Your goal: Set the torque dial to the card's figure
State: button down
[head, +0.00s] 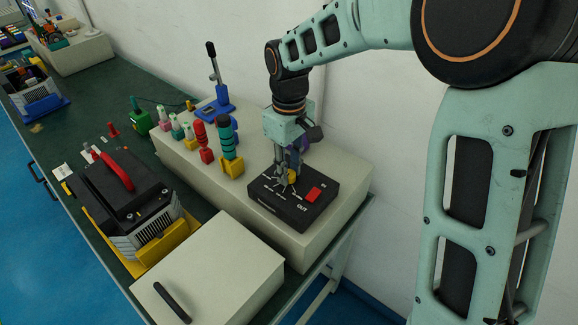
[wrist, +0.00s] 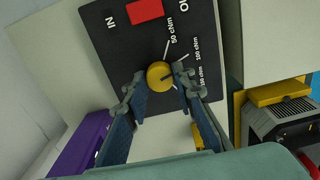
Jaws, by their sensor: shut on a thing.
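The torque dial is a yellow round knob (wrist: 159,73) on top of a black box (head: 305,212). It also shows in the head view (head: 292,176). White marks around it read 50 cNm, 100 cNm and a third that is partly hidden. A dark line on the knob points right in the wrist view; the exact mark it meets is hard to tell. My gripper (wrist: 160,82) has its fingertips on either side of the knob, shut on it. It points down onto the box in the head view (head: 287,172). A small white card (head: 62,171) lies at the left; its writing is unreadable.
A red switch (head: 313,194) sits beside the dial, between IN and OUT. Screwdrivers in coloured stands (head: 231,165) and a blue lever stand (head: 215,108) are left of the box. A black device with a red handle (head: 126,195) and a pale lidded box (head: 215,275) stand in front.

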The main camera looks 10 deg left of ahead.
aim_at(289, 173)
jog(key=shift+n, duration=0.6)
jog(key=c, duration=1.6)
grip_release()
jog(key=shift+r, duration=0.15)
notch_tip(289, 173, up, 12)
jog(key=shift+f, duration=0.1)
